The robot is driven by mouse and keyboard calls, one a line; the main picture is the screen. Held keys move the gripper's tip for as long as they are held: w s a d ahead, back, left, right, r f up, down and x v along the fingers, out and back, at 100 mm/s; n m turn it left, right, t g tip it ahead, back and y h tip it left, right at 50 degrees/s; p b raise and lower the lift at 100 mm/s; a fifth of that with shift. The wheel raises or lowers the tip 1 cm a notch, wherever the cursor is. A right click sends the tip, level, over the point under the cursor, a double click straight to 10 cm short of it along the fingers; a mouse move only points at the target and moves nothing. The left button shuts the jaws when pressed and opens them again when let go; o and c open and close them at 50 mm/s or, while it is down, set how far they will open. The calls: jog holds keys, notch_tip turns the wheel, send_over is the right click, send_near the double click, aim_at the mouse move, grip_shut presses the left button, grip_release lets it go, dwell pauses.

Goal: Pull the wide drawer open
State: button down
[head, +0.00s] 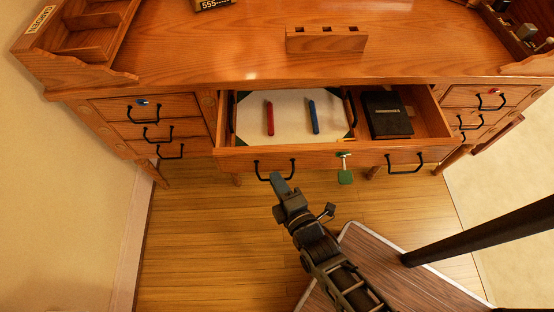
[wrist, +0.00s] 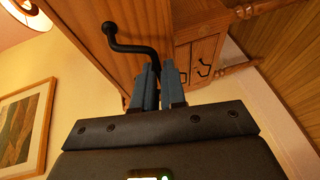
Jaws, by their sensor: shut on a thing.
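The wide drawer (head: 330,157) is pulled out from the middle of the wooden desk, and its inside shows. It holds a pale sheet (head: 290,105) with a red stick-like item (head: 269,117) and a blue one (head: 312,117) on it, and a black book (head: 387,113) in the right part. Its front has a left black handle (head: 260,174) and a right black handle (head: 405,169). My gripper (head: 277,178) is shut on the left handle, which also shows in the wrist view (wrist: 125,47) running between the fingers (wrist: 159,76).
A green-tagged key (head: 345,175) hangs at the drawer front between the handles. Small drawers flank it at left (head: 153,130) and right (head: 475,112). A wooden block with slots (head: 327,40) stands on the desktop. The floor left of my arm is clear.

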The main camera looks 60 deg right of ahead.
jog(key=s+a, duration=0.4)
jog(key=a, duration=0.1)
jog(key=shift+a, duration=0.2)
jog(key=shift+s, duration=0.1)
jog(key=c, duration=1.2)
grip_release()
